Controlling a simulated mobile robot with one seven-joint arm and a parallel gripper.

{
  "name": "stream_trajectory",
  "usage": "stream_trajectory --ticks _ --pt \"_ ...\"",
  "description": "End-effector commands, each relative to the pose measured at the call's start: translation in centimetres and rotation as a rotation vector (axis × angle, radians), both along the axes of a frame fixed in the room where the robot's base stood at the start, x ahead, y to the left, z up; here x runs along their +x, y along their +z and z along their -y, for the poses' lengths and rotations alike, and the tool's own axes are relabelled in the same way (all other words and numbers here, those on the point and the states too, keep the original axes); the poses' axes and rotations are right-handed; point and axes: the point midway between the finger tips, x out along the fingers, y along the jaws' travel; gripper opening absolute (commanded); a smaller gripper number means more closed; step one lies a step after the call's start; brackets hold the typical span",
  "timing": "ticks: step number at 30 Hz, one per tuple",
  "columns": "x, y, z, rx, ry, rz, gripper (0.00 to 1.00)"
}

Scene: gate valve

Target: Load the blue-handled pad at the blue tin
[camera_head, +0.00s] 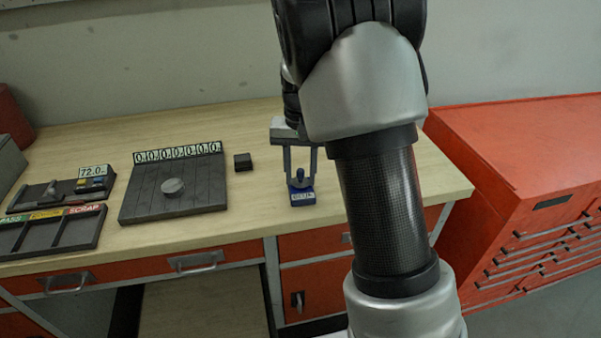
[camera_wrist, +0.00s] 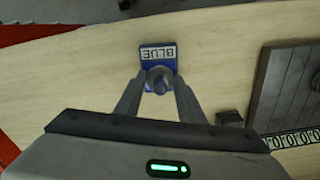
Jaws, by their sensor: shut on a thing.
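My gripper (camera_head: 301,180) points down over the bench, and its two fingers are shut on the upright blue handle (camera_head: 299,174) of the pad. In the wrist view my gripper (camera_wrist: 157,88) has a finger on each side of the rounded top of the blue handle (camera_wrist: 158,76). Directly under it is the blue tin (camera_head: 303,199), a low blue block-like shape with a white label on its front.
A small dark block (camera_head: 243,161) stands left of the tin. Further left are a dark grooved plate (camera_head: 140,206) with a round grey disc (camera_head: 173,187), a labelled sorting tray (camera_head: 52,236) and a fixture marked 72.0 (camera_head: 93,171). A red drawer cabinet (camera_head: 530,165) stands right.

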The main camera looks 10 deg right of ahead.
Motion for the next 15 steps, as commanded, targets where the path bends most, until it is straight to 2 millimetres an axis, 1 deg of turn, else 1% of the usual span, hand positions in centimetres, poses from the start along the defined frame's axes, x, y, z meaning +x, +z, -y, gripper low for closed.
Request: stream_trajectory --ticks 4,7,15 --pt "-0.1 -0.2 0.0 0.000 0.000 -0.003 0.17" --pt "-0.1 0.2 0.0 0.000 0.000 -0.003 0.17" --pt "0.0 2.4 0.0 0.000 0.000 -0.001 0.17"
